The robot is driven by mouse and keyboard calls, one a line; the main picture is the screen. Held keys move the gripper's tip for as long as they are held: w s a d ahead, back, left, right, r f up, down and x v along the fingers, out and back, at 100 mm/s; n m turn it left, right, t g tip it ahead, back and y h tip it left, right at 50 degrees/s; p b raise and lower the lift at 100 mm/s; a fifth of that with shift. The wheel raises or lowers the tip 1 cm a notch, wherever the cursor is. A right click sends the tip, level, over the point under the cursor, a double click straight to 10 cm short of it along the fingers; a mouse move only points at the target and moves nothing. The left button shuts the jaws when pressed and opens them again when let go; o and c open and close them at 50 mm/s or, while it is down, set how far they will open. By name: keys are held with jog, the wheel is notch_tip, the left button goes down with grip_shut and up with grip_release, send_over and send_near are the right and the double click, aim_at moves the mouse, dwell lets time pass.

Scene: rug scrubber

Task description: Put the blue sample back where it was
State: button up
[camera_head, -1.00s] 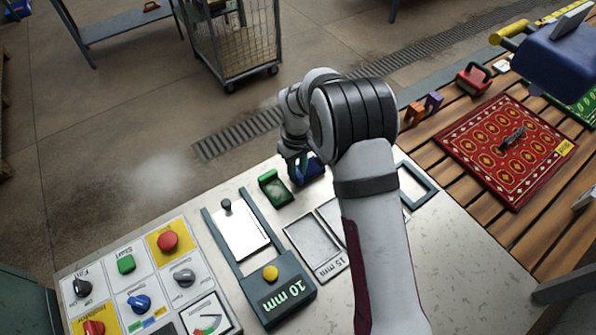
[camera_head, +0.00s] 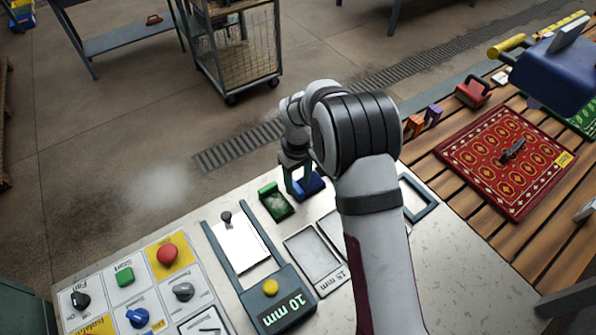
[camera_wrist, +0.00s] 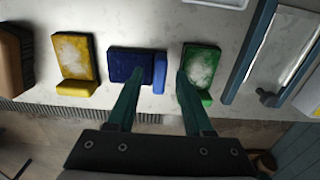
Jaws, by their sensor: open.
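The blue sample (camera_head: 311,186) stands on the pale worktop beside the green sample (camera_head: 276,201), near the worktop's far edge. In the wrist view, the blue sample (camera_wrist: 128,66) has a dark blue block and a lighter upright part on its right. My gripper (camera_head: 298,178) is at the blue sample. In the wrist view, the gripper (camera_wrist: 160,78) is open, with the lighter blue part between its fingertips. The green sample (camera_wrist: 203,66) is just right of the right finger. A yellow sample (camera_wrist: 76,62) is to the left; my arm hides it in the head view.
A gauge reading 10 mm (camera_head: 281,312) and a shallow grey tray (camera_head: 313,260) are nearby. A teal frame (camera_head: 433,211) is right of my arm. A button panel (camera_head: 145,280) is at lower left. A red rug (camera_head: 507,160) lies on wooden slats at right.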

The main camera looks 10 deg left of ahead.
notch_tip(320, 180, up, 10)
jog(key=s+d+r+m, duration=0.6)
jog(key=s+d+r, duration=0.3)
jog(key=s+d, duration=0.15)
jog(key=s+d+m+y, duration=0.1)
jog(key=s+m, duration=0.3)
jog(key=s, duration=0.5)
jog(key=s+d+f+m, duration=0.1)
jog(key=s+d+m, duration=0.3)
jog(key=s, duration=0.6)
jog(key=shift+f+m+y, duration=0.3)
jog(key=shift+y, duration=0.1)
jog(key=shift+d, duration=0.1)
